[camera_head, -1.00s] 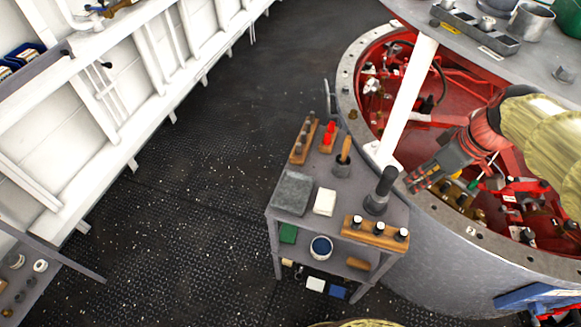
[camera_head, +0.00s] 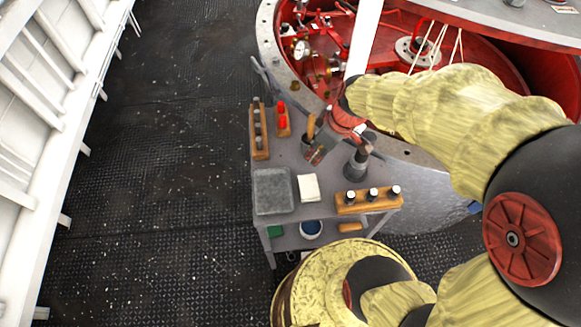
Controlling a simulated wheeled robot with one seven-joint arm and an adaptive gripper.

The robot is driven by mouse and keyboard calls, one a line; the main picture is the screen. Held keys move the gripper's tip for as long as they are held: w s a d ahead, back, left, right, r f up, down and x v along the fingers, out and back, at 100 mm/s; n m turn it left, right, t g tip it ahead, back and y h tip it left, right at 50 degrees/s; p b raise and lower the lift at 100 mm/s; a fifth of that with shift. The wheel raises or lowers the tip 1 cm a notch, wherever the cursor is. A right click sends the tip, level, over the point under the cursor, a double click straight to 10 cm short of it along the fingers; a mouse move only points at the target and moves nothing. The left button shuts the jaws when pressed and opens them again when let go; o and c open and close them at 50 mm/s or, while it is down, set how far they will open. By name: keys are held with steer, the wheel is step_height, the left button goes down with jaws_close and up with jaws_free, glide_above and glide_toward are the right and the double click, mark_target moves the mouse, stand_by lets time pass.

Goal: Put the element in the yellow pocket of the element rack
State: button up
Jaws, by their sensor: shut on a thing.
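My gripper (camera_head: 318,152) is over the small grey bench, beside a dark pot with a wooden handle. It points down-left from its red wrist. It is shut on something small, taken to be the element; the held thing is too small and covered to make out. A wooden rack with several dark upright pieces (camera_head: 259,148) stands at the bench's left edge, and a small one with a red piece (camera_head: 283,128) beside it. A wooden rack with three white-topped dark pieces (camera_head: 352,207) lies at the front right. I cannot tell which is the element rack; no yellow pocket shows clearly.
The bench also holds a grey block (camera_head: 272,191), a white pad (camera_head: 308,188) and a dark-handled grey cylinder (camera_head: 355,168) close right of my gripper. A red-lined round pit (camera_head: 335,50) adjoins behind. The dark deck (camera_head: 170,150) at left is clear.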

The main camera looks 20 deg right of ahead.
steer(key=w+a+f+b, duration=0.1)
steer(key=w+f, duration=0.2)
steer(key=w, duration=0.1)
steer(key=w+a+f+b, duration=0.1)
steer(key=w+a+f, duration=0.1)
steer(key=w+f, duration=0.1)
steer(key=w+a+f+b, duration=0.1)
steer(key=w+a+f, duration=0.1)
steer(key=w+f, duration=0.1)
steer(key=shift+w+a, duration=0.1)
steer(key=shift+w, duration=0.75)
steer(key=shift+b+x, duration=0.7)
steer(key=shift+x, duration=1.25)
steer(key=shift+s+f, duration=0.15)
steer(key=shift+f, duration=0.15)
steer(key=o, duration=1.1)
steer(key=shift+c, duration=0.2)
steer(key=shift+r, duration=0.2)
